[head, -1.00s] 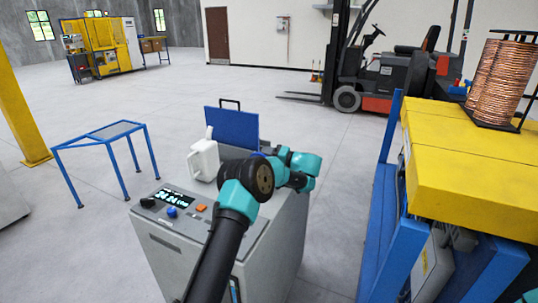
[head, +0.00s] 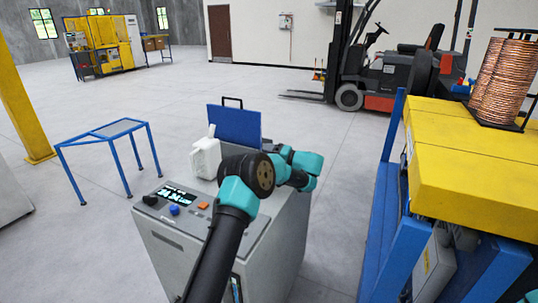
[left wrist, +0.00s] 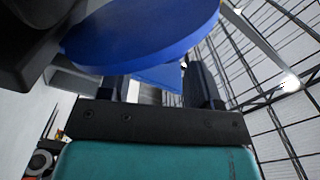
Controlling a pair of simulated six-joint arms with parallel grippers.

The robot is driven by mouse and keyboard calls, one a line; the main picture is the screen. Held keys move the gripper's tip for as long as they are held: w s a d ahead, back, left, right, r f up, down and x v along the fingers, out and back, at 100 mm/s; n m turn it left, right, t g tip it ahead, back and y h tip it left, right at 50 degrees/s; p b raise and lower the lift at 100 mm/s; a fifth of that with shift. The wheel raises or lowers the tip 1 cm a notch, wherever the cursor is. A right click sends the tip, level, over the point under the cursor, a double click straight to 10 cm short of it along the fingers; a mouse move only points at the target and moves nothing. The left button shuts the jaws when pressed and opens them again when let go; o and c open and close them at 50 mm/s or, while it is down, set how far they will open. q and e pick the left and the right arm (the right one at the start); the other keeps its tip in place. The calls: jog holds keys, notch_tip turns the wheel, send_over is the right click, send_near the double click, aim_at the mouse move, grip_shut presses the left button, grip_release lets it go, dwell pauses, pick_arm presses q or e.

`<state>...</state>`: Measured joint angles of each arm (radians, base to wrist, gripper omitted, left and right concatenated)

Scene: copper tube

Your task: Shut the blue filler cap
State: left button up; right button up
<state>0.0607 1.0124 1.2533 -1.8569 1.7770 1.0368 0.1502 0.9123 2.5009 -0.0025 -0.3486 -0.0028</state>
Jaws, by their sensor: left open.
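In the left wrist view a round blue cap (left wrist: 150,35) fills the top of the picture, its disc tilted and very close to the camera. My left gripper (left wrist: 158,92) is open, with one dark finger at each side and nothing held between them. In the head view my left arm reaches over the grey machine (head: 190,255) and hides the cap and the fingertips. My right gripper is out of view.
A white jug (head: 206,158) stands on the machine, left of my arm. An upright blue panel with a black handle (head: 235,126) rises behind it. A blue-framed table (head: 110,130) stands left; a yellow-topped unit (head: 470,160) with copper coils (head: 503,82) stands right.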

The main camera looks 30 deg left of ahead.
pick_arm(q)
jog(key=d, duration=1.7)
jog(key=shift+w+d, duration=0.2)
jog(key=shift+w, duration=0.1)
